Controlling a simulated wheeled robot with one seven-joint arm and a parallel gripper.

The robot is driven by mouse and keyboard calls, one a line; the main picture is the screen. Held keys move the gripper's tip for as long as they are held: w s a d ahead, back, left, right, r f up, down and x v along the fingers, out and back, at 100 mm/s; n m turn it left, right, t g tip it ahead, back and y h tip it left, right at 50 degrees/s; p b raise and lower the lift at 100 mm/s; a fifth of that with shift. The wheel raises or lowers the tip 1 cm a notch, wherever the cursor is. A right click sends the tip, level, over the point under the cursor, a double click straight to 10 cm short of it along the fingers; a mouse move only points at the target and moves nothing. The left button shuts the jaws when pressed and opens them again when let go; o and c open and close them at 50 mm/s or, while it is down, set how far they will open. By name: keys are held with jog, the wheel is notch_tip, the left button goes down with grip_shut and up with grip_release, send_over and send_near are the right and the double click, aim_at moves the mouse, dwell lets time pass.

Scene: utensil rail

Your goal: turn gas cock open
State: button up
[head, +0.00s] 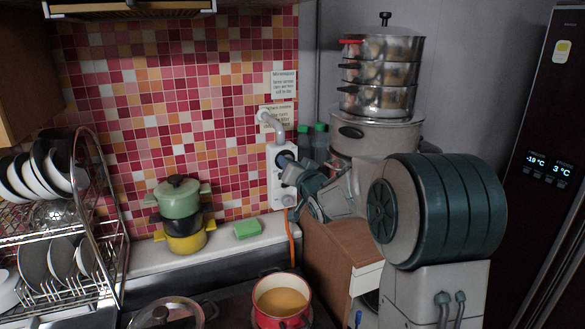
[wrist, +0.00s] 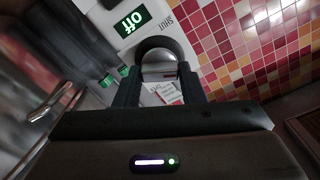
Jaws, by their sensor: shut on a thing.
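The gas cock's white box (head: 282,192) is on the tiled wall at the middle of the head view, with a pale pipe (head: 275,125) above it. In the wrist view the white box (wrist: 108,22) shows a green "off" display and the printed word "SHUT". A rounded grey handle (wrist: 155,45) lies between the fingers. My gripper (wrist: 158,88) is shut on this handle. In the head view my gripper (head: 287,164) reaches the box from the right and hides part of its front, so the handle's angle cannot be told there.
Stacked steel pots (head: 382,75) stand close behind my arm, with green-capped bottles (head: 319,138) beside them. A red pot (head: 281,302) of yellow liquid is below. Green and yellow pots (head: 180,215), a green sponge (head: 247,229) and a dish rack (head: 112,225) are left. An orange hose (head: 290,238) hangs below the box.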

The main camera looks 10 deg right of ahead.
jog(key=m+p, duration=0.1)
jog(key=m, duration=0.5)
jog(key=m+p, duration=0.1)
jog(key=m, duration=0.5)
jog(key=shift+d+f, duration=0.15)
jog(key=shift+m, duration=0.3)
jog(key=o, duration=0.9)
jog(key=shift+o, duration=0.2)
jog(key=s+d+b, duration=0.2)
jog(key=s, duration=1.1)
jog(key=shift+s+d, duration=0.25)
jog(key=shift+d, duration=0.05)
